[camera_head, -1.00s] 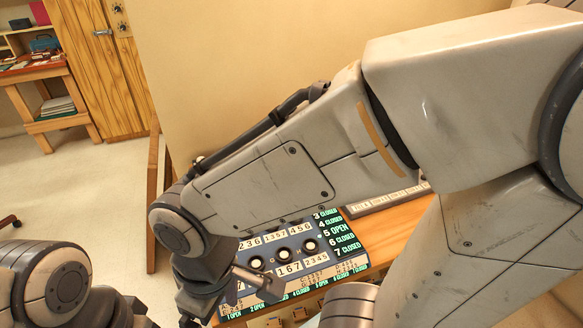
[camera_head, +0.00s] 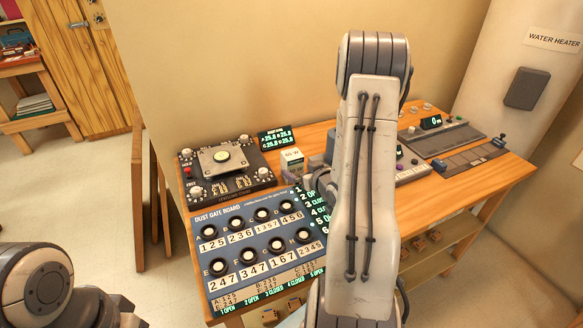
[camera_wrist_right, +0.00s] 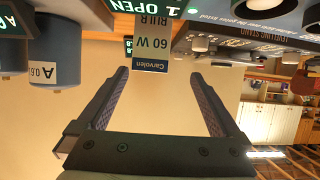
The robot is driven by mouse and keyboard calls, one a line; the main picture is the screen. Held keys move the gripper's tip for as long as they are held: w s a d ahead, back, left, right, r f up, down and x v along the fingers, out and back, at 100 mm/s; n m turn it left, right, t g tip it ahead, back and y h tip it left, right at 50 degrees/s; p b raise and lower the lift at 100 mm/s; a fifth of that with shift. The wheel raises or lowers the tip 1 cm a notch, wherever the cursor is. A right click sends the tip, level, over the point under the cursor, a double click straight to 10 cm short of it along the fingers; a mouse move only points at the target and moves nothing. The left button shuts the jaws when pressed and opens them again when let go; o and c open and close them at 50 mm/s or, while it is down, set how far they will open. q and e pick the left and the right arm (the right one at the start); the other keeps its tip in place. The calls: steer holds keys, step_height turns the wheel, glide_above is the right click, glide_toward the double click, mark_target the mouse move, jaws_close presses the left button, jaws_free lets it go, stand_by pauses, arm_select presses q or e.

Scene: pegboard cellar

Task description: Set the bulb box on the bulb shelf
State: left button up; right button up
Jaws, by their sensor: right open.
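The bulb box (camera_head: 292,162) is a small white and grey carton marked 60 W. It stands on the wooden workbench behind the dust gate board. In the right wrist view the bulb box (camera_wrist_right: 152,52) appears upside down, beyond the fingertips and roughly between their lines. My right gripper (camera_wrist_right: 158,74) is open and empty, pointing at the box; I see no contact. In the head view my right arm hides most of that gripper, right of the box. My left arm shows at the lower left, its gripper outside the picture. I cannot tell which surface is the bulb shelf.
The dust gate board (camera_head: 258,240) lies in front of the box. A dark device with a square plate (camera_head: 222,160) is left of it, and a small display (camera_head: 275,137) behind. Consoles (camera_head: 445,137) stand farther right. A lower shelf (camera_head: 425,262) under the bench holds small items.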

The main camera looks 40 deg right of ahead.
mark_target(296, 161)
steer(key=shift+d+f, duration=0.1)
steer(key=shift+d, duration=0.35)
steer(key=p+x, duration=0.1)
steer(key=x, duration=0.3)
steer(key=shift+w+d, duration=0.15)
steer(key=shift+w, duration=0.05)
steer(key=p+x, duration=0.1)
steer(key=x, duration=0.1)
steer(key=r+p+x, duration=0.1)
steer(key=x, duration=0.1)
steer(key=shift+w+d+f, duration=0.2)
steer(key=shift+w+d, duration=0.1)
steer(key=shift+w, duration=0.15)
steer(key=shift+w+d+f, duration=0.1)
steer(key=shift+w+f, duration=0.1)
steer(key=shift+w, duration=0.15)
steer(key=c, duration=1.5)
steer(key=shift+o, duration=0.2)
